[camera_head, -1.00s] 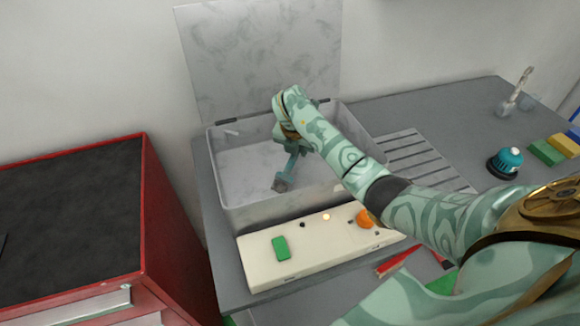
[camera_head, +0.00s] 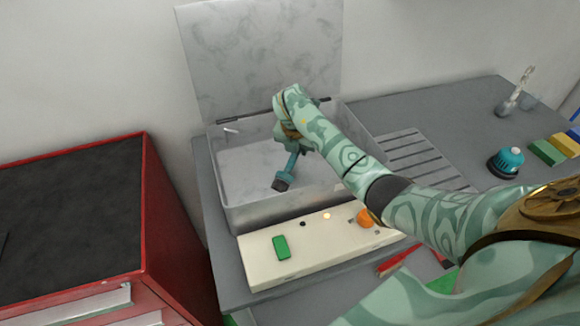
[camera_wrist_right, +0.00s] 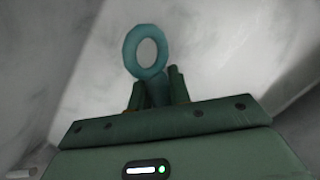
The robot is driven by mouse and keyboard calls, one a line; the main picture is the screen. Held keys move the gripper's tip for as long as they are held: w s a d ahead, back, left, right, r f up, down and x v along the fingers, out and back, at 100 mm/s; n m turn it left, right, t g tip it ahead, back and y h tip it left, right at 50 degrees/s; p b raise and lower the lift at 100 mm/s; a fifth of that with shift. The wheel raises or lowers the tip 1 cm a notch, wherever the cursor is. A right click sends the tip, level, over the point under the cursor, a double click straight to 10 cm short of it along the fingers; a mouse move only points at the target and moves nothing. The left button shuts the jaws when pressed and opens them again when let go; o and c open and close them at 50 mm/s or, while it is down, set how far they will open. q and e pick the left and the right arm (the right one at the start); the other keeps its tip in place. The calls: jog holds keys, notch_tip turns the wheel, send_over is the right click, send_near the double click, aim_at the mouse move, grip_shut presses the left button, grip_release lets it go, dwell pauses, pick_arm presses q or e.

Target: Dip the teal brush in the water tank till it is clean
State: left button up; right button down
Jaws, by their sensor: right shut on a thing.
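The water tank (camera_head: 228,180) is a grey marbled open box on the table, with its lid (camera_head: 262,60) standing up at the back. My right gripper (camera_head: 291,142) is inside the tank's opening, shut on the teal brush (camera_head: 292,163). The brush points down and to the left, with its dark bristle end (camera_head: 282,183) low in the tank. In the right wrist view the ring end of the brush (camera_wrist_right: 146,50) stands up between the fingers (camera_wrist_right: 158,92). I cannot tell a water surface or how clean the bristles are. My left gripper is not in view.
A cream panel (camera_head: 320,250) with a green button (camera_head: 281,247) and an orange knob (camera_head: 364,218) lies in front of the tank. A slotted rack (camera_head: 420,160) is to its right. A teal-topped round thing (camera_head: 506,160) and coloured blocks (camera_head: 547,152) stand farther right. A red cabinet (camera_head: 145,200) is at left.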

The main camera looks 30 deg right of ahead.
jog(key=p+v, duration=0.3)
jog(key=w+d+p+v, duration=0.1)
jog(key=p+v, duration=0.1)
jog(key=v, duration=0.1)
jog(key=p+v, duration=0.3)
jog(key=shift+w+d+r+p, duration=0.1)
jog(key=shift+d+r+p, duration=0.25)
jog(key=shift+r, duration=0.3)
jog(key=p+v, duration=0.3)
jog(key=d+p+v, duration=0.1)
jog(key=p+v, duration=0.1)
jog(key=shift+w+r, duration=0.3)
jog(key=shift+w, duration=0.05)
dwell(1.7)
jog(key=p+v, duration=0.3)
jog(key=v, duration=0.1)
jog(key=shift+w+d, duration=0.25)
jog(key=shift+d, duration=0.1)
jog(key=b+x, duration=0.2)
jog(key=x, duration=0.1)
jog(key=s+a+b+x, duration=0.1)
jog(key=b+x, duration=0.5)
jog(key=shift+s+a+f, duration=0.1)
jog(key=shift+a+f, duration=0.25)
jog(key=shift+f, duration=0.05)
jog(key=shift+r, duration=0.15)
